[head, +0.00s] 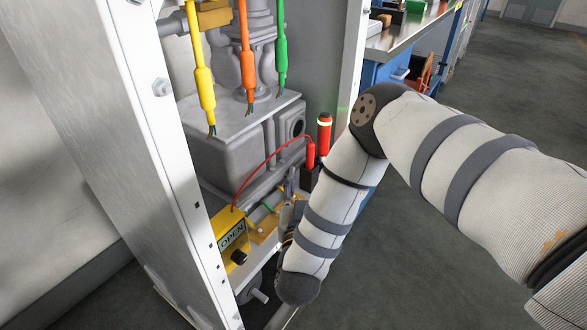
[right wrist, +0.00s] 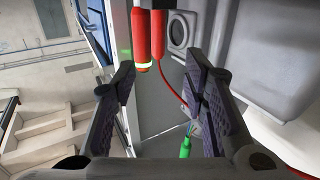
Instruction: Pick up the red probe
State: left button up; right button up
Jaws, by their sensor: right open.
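A slim red probe (head: 310,155) with a thin red cable stands inside the metal frame at its right side. Beside it is a thicker red cylinder (head: 324,133) with a pale glowing band. In the right wrist view, the probe (right wrist: 157,30) and the banded cylinder (right wrist: 141,40) hang side by side at the top, beyond my fingertips. My right gripper (right wrist: 162,100) is open, with nothing between its dark fingers. In the head view it is mostly hidden by my forearm. My left gripper is not in view.
A yellow OPEN box (head: 231,228) sits at the frame's lower part, where the red cable ends. Yellow (head: 205,90), orange (head: 248,70) and green (head: 281,60) cable ends hang above grey machinery. A green cable end (right wrist: 185,148) shows near my right finger.

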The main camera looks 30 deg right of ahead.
aim_at(310, 154)
jog(key=b+x, duration=0.2)
jog(key=x, duration=0.4)
jog(key=shift+s+d+f+b, duration=0.1)
jog(key=shift+s+d+b, duration=0.1)
jog(key=shift+b, duration=0.1)
jog(key=x, duration=0.6)
jog(key=shift+a+b, duration=0.15)
jog(key=shift+b, duration=0.25)
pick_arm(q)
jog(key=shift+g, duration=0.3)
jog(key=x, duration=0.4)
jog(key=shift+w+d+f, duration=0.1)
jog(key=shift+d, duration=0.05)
pick_arm(e)
grip_shut()
